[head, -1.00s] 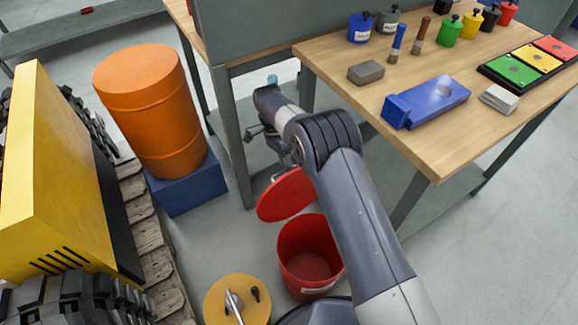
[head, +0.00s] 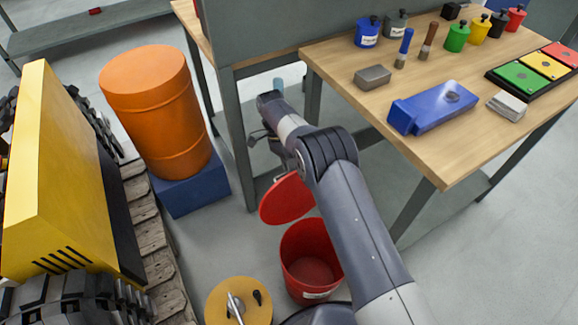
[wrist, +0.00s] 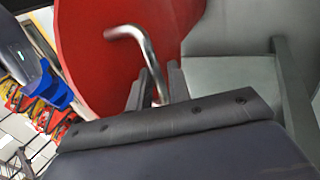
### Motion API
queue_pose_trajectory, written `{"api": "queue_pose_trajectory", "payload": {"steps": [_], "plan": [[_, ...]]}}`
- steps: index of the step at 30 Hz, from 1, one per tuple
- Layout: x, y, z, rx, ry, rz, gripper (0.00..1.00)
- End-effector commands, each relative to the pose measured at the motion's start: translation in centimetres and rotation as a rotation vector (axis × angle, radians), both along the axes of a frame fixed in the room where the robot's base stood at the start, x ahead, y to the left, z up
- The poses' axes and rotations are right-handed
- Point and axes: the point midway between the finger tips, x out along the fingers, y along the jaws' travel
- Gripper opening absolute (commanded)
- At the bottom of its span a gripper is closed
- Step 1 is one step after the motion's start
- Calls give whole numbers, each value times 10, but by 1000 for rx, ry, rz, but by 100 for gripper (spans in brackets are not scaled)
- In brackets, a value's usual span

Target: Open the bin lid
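The red bin (head: 312,262) stands on the floor, its inside visible and empty. Its round red lid (head: 287,200) is up, steeply tilted at the bin's far side. In the wrist view the lid (wrist: 90,55) fills the upper left, with a bent silver handle (wrist: 140,42) on its face. My gripper (wrist: 158,75) has its two dark fingers close together on either side of the handle and looks shut on it. In the head view my gripper (head: 276,150) is behind the lid, partly hidden by my arm.
A wooden table (head: 440,165) with a blue box, jars and brushes is at right. An orange drum (head: 157,110) stands on a blue block at left, beside a yellow tracked carrier (head: 60,190). A yellow disc with a metal handle (head: 240,300) is left of the bin.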

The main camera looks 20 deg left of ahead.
Motion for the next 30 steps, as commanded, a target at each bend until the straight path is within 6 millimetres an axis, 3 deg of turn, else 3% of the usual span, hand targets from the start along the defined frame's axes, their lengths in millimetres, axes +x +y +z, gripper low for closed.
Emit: {"api": "queue_pose_trajectory", "payload": {"steps": [5, 14, 24, 30], "plan": [[2, 1, 4, 6, -6, 0, 32], [2, 2, 12, 8, -9, 1, 32], [2, 2, 73, 8, -9, 1, 32], [2, 2, 99, 7, -8, 1, 32]]}}
